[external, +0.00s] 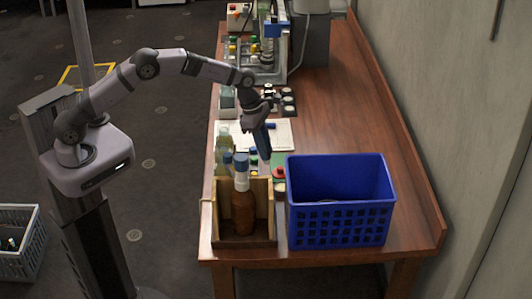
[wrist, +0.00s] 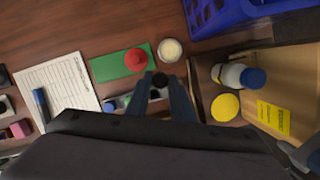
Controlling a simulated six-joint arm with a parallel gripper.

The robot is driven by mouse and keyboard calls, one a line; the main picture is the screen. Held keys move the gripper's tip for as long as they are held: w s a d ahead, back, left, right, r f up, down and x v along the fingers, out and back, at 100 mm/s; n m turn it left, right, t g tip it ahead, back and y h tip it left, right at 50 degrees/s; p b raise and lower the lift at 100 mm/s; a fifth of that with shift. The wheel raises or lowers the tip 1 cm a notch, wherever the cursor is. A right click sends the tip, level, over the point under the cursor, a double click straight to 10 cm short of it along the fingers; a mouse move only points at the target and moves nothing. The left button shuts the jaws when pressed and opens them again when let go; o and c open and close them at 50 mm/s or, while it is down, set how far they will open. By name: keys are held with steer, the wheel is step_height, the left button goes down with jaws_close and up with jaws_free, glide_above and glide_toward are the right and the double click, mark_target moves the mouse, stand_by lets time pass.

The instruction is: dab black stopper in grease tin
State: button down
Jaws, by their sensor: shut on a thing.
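My gripper (wrist: 160,90) is shut on a small black stopper (wrist: 159,79), held between the fingertips in the wrist view. In the external view my gripper (external: 266,157) points down above the table, behind the wooden crate; the stopper cannot be made out there. A small round tin with a pale cream top, seemingly the grease tin (wrist: 170,50), stands on the table just beyond the stopper in the wrist view. It is apart from the stopper in the picture; the height between them is hard to tell. In the external view the tin (external: 280,187) shows only partly, beside the blue basket.
A red round thing (wrist: 136,60) sits on a green mat (wrist: 106,69) left of the tin. A wooden crate (external: 263,240) with bottles and a blue basket (external: 340,225) stand close by. A printed sheet (wrist: 68,80) lies left. The table's right side behind the basket is clear.

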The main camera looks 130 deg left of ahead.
steer(key=w+f, duration=0.1)
steer(key=w, duration=0.1)
steer(key=w+f, duration=0.1)
steer(key=w, duration=0.1)
steer(key=w+f+p, duration=0.1)
steer(key=w, duration=0.1)
steer(key=shift+w+a+f, duration=0.15)
steer(key=shift+a+f, duration=0.1)
steer(key=shift+f, duration=0.15)
steer(key=shift+f, duration=0.1)
steer(key=shift+f+b, duration=0.95)
steer(key=shift+f, duration=0.3)
steer(key=shift+d+f, duration=0.1)
steer(key=shift+f, duration=0.5)
stand_by(3.1)
step_height(320, 180, up, 8)
steer(key=p, duration=0.5)
steer(key=shift+f, duration=0.2)
stand_by(0.8)
